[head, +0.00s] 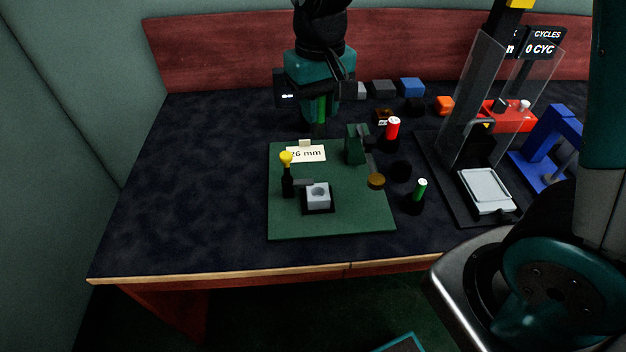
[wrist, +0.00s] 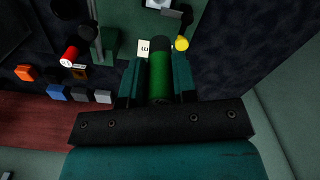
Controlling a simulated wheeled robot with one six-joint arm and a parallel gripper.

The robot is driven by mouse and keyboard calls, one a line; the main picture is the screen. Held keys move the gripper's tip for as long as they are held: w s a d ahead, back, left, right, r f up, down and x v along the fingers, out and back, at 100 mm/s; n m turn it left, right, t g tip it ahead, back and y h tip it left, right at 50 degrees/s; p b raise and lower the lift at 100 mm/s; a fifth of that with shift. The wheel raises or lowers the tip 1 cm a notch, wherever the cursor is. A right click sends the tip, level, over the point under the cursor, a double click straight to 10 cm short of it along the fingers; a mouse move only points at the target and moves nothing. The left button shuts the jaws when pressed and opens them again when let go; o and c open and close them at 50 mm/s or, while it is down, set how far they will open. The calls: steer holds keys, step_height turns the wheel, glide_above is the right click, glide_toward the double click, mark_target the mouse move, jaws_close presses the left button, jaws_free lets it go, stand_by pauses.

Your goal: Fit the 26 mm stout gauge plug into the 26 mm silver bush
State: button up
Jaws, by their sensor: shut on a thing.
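My gripper (head: 319,124) hangs at the back of the green fixture plate (head: 290,222), pointing down. Its fingers are shut on a green plug (head: 321,108), which also shows between them in the wrist view (wrist: 160,88); its far end looks dark. The silver bush (head: 318,191) is a square block with a round hole on top, sitting in a black seat at the front of the plate. Its edge shows at the top of the wrist view (wrist: 158,3). The plug is apart from the bush, behind it. A "26 mm" card (head: 308,154) lies between them.
A yellow-knobbed clamp (head: 287,171) stands left of the bush. A green post (head: 356,146) rises at the plate's back right. Red (head: 393,129) and green-topped (head: 420,190) plugs stand in black holders to the right. The table's left side is clear.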

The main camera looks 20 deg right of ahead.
mark_target(319, 134)
step_height(319, 134, down, 18)
steer(key=shift+f+b, duration=0.2)
steer(key=shift+b, duration=0.3)
steer(key=shift+f, duration=0.1)
steer(key=shift+f, duration=0.1)
steer(key=o, duration=1)
steer(key=shift+c, duration=0.2)
step_height(319, 134, up, 12)
steer(key=shift+f, duration=0.15)
steer(key=shift+s+a+r, duration=0.15)
steer(key=shift+s+r, duration=0.15)
steer(key=shift+r, duration=0.25)
steer(key=shift+s+a+r, duration=0.1)
steer(key=shift+s+r, duration=0.2)
steer(key=shift+r, duration=0.25)
steer(key=s+a+r+n+y, duration=0.2)
steer(key=s+r, duration=0.3)
steer(key=s, duration=0.3)
steer(key=s+a+r+n+y, duration=0.2)
steer(key=s+r+n, duration=0.2)
steer(key=s, duration=0.5)
steer(key=shift+s+r, duration=0.25)
steer(key=shift+r, duration=0.4)
